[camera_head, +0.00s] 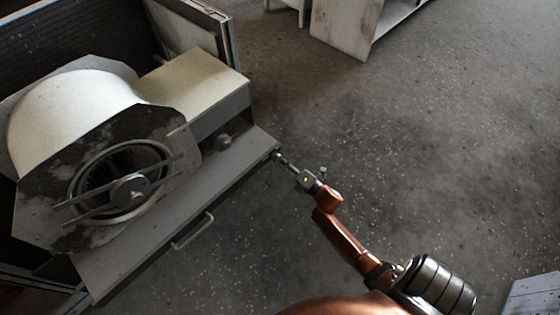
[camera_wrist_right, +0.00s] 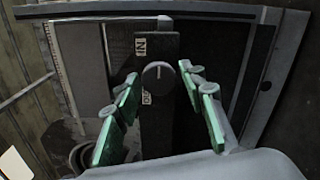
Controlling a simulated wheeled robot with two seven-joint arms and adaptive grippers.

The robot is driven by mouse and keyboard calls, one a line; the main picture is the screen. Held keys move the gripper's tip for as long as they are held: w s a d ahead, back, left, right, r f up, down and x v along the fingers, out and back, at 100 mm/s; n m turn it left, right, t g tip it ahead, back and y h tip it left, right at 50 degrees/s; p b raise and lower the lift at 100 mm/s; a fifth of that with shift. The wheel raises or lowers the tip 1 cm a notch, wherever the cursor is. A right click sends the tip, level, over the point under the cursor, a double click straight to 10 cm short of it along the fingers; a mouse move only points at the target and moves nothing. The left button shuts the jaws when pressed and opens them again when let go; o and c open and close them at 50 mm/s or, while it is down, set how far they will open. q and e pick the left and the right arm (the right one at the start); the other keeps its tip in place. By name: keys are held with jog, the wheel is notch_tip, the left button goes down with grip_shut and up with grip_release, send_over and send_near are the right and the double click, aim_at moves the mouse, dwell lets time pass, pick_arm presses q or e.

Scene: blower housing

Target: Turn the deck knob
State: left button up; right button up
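The deck knob (camera_wrist_right: 158,77) is a round grey dial with a pale pointer line, on a dark strip, in the right wrist view. The strip reads "IN" above the knob, with another label below it partly hidden. In the head view a small grey knob (camera_head: 222,142) sits on the deck right of the blower's round opening. My right gripper (camera_head: 277,156) is at the deck's right edge, short of the knob. My left gripper is not in view.
The blower housing (camera_head: 75,105) with its round inlet (camera_head: 120,185) fills the left. A drawer-like deck (camera_head: 150,235) with a bar handle (camera_head: 192,231) juts out at its front. A white cabinet (camera_head: 345,25) stands at the back.

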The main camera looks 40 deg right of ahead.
jog(key=shift+o, duration=0.8)
jog(key=s+d, duration=0.1)
jog(key=s, duration=1.1)
